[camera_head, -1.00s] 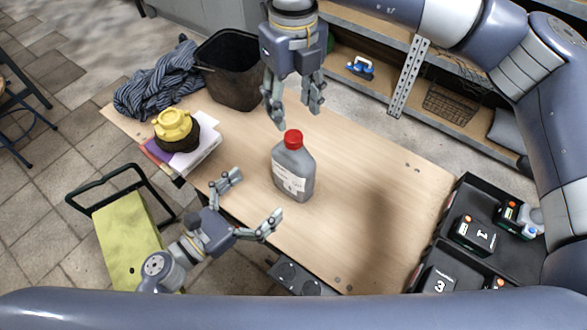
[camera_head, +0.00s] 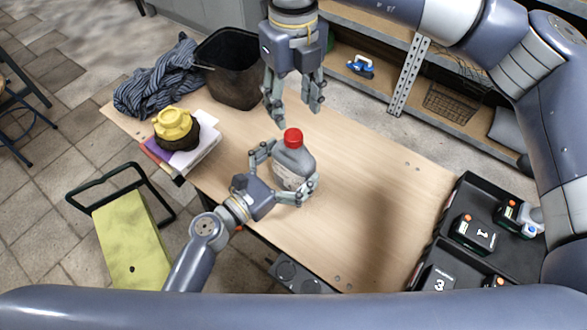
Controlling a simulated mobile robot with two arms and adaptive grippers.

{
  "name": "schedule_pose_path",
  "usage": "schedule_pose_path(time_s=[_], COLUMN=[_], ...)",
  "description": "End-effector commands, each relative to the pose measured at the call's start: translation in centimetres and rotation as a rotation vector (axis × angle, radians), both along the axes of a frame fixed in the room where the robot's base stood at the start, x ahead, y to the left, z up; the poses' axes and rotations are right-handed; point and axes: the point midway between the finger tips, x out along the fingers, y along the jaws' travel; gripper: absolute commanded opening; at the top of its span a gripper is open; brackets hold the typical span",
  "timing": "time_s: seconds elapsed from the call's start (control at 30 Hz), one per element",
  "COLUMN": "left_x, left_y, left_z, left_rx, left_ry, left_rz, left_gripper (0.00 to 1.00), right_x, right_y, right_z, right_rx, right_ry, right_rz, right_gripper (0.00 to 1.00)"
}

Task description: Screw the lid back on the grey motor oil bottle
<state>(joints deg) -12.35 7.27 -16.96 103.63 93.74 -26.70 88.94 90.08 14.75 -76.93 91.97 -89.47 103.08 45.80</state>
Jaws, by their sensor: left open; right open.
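The grey motor oil bottle (camera_head: 295,161) stands upright on the wooden table. Its red lid (camera_head: 293,137) sits on top of the neck; I cannot tell how tightly it is on. My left gripper (camera_head: 288,175) is open, with one finger on each side of the bottle's body. Whether the fingers touch it is not clear. The gripper partly hides the bottle's label and lower part. My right gripper (camera_head: 296,112) is open and empty, pointing down just above and behind the red lid, apart from it.
A black bin (camera_head: 232,75) and a blue-grey cloth (camera_head: 158,80) are at the back left. A black tray (camera_head: 462,185) with batteries is at the right. The table's right part (camera_head: 385,190) is clear.

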Motion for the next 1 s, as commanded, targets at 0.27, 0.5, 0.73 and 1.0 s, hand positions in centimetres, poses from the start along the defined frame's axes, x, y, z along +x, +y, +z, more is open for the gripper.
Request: schedule_pose_path(time_s=[0.27, 0.5, 0.73, 1.0], left_x=[-0.01, -0.03, -0.02, -0.03], left_y=[0.0, 0.01, 0.02, 0.03], left_z=[-0.01, -0.01, -0.01, -0.02], left_rx=[0.0, 0.0, 0.0, 0.0], left_ry=[0.0, 0.0, 0.0, 0.0], left_rz=[0.0, 0.0, 0.0, 0.0], left_gripper=[0.86, 0.32, 0.19, 0.19], right_x=[-0.01, -0.01, 0.01, 0.06], right_y=[0.01, 0.01, 0.0, -0.04], right_z=[0.0, 0.0, 0.01, 0.01], right_rx=[0.0, 0.0, 0.0, 0.001], right_ry=[0.0, 0.0, 0.0, -0.001], right_rz=[0.0, 0.0, 0.105, 0.557], right_gripper=[0.48, 0.48, 0.48, 0.48])
